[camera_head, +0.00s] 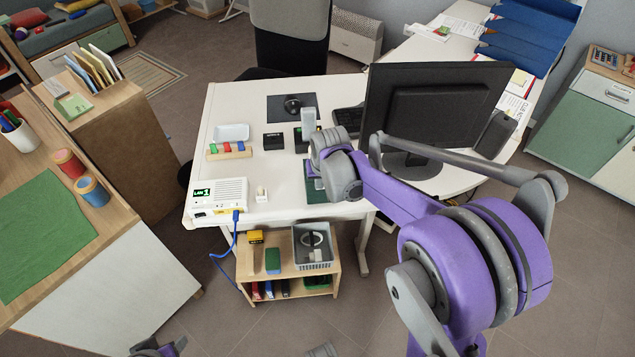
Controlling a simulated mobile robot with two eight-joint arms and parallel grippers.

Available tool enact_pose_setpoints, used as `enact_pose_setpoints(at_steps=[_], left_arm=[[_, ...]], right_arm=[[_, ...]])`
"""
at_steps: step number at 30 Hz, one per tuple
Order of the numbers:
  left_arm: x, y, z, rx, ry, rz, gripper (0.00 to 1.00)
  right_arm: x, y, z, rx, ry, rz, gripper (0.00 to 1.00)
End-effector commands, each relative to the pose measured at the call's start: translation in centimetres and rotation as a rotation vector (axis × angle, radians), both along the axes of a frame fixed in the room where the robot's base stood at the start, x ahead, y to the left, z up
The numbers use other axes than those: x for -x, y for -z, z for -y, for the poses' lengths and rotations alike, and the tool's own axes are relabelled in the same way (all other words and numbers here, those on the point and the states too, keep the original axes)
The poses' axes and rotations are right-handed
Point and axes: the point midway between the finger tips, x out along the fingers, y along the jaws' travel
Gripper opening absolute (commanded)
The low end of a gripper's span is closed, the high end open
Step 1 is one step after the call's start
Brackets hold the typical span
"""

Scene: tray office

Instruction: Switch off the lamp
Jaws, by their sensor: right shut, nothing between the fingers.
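I cannot pick out the lamp for sure. An upright pale grey block-like thing (308,123) stands on the white desk behind my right wrist; I cannot tell whether it is part of a lamp. A small white item (262,194) sits near the desk's front edge, right of a white box. My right gripper (309,171) is over the desk, mostly hidden by its own grey wrist; it is shut and empty. Whether it touches anything cannot be seen. A purple and dark part at the bottom edge, probably my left gripper (156,348), is cut off by the frame.
A black monitor (437,100) stands close to my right forearm. The white box (218,197) has a blue cable hanging off the desk. A block rack (229,151), a white tray (232,132) and a dark pad hold the desk's left half. A low shelf (340,265) stands below.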

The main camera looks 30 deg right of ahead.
Motion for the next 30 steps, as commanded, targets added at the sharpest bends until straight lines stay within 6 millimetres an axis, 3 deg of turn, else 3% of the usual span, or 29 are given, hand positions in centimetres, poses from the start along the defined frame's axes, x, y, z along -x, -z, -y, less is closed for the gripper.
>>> enact_pose_setpoints(at_steps=[6, 11, 18, 30], left_arm=[[0.0, 0.1, 0.0, 0.0, 0.0, -0.001, 0.5], [-0.1, -0.5, 0.0, 0.0, 0.0, 0.001, 0.5], [-0.7, -4.1, 0.0, 0.0, 0.0, 0.015, 0.5], [-0.7, -4.2, 0.0, 0.0, 0.0, 0.015, 0.5]], right_arm=[[0.6, 0.6, 0.4, 0.006, 0.004, -0.015, 0.0], [0.5, -0.2, 0.5, 0.01, 0.005, -0.014, 0.0], [-0.7, -5.2, 0.0, 0.007, -0.002, 0.004, 0.0], [1.3, -12.4, -1.8, 0.006, -0.004, 0.002, 0.0]])
